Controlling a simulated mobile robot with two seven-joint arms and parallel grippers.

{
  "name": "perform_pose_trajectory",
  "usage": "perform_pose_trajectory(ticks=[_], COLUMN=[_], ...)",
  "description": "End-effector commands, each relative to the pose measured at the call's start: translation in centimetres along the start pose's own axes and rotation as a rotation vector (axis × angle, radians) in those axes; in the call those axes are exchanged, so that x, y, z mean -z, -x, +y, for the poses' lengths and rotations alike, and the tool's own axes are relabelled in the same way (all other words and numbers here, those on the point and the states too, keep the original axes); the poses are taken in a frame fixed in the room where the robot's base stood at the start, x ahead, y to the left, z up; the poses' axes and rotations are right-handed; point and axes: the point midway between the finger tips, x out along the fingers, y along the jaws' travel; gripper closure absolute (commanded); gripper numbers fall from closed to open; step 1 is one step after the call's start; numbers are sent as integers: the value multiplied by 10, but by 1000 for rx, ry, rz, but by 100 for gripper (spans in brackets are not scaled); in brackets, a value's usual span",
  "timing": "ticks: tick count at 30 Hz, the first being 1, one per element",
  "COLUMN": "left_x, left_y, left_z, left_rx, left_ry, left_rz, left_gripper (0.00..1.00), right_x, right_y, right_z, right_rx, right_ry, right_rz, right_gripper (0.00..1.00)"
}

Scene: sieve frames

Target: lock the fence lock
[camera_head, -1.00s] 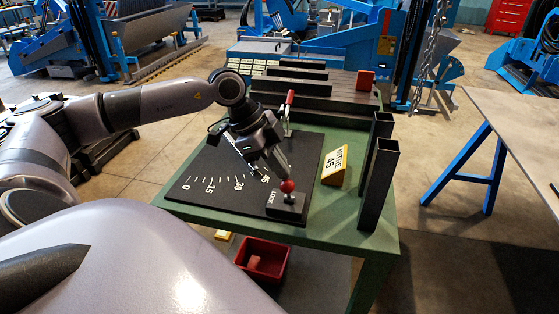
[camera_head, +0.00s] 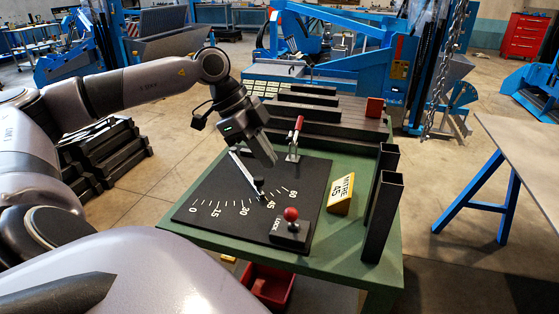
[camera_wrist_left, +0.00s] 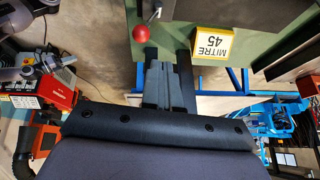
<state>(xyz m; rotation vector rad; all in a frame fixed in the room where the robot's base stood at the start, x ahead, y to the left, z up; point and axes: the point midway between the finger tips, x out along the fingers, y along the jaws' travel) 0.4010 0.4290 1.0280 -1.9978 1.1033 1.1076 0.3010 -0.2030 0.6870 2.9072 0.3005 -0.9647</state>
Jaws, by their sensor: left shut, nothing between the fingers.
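The lock is a dark block (camera_head: 290,236) marked LOCK, with a red ball knob (camera_head: 291,214) on top, at the front of the black angle plate (camera_head: 215,192). The knob also shows in the left wrist view (camera_wrist_left: 140,33). A slim pale fence bar (camera_head: 245,170) lies across the plate, its near end by the 45 mark. My left gripper (camera_head: 270,161) is shut and empty above the plate, behind the knob and apart from it. Its fingers also show in the left wrist view (camera_wrist_left: 165,75). My right gripper is out of view.
A yellow-edged sign reading MITRE 45 (camera_head: 341,194) stands right of the plate. Dark upright square tubes (camera_head: 383,217) stand at the green table's (camera_head: 345,252) right edge. A red-handled clamp (camera_head: 296,138) stands behind the plate. A red bin (camera_head: 268,285) is below.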

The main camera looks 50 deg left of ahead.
Motion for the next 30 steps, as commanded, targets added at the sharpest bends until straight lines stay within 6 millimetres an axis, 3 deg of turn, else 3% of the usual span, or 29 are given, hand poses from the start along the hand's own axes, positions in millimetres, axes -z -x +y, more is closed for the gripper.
perform_pose_trajectory(ticks=[3,9,30], left_x=[0,0,0], left_y=[16,27,27], left_z=[3,5,5], left_rx=[3,1,2], left_ry=[1,-1,0], left_rz=[-1,0,1], left_gripper=[100,100,100], right_x=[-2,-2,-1], right_y=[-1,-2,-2], right_z=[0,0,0], right_rx=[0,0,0], right_ry=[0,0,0], right_rz=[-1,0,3], right_gripper=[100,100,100])
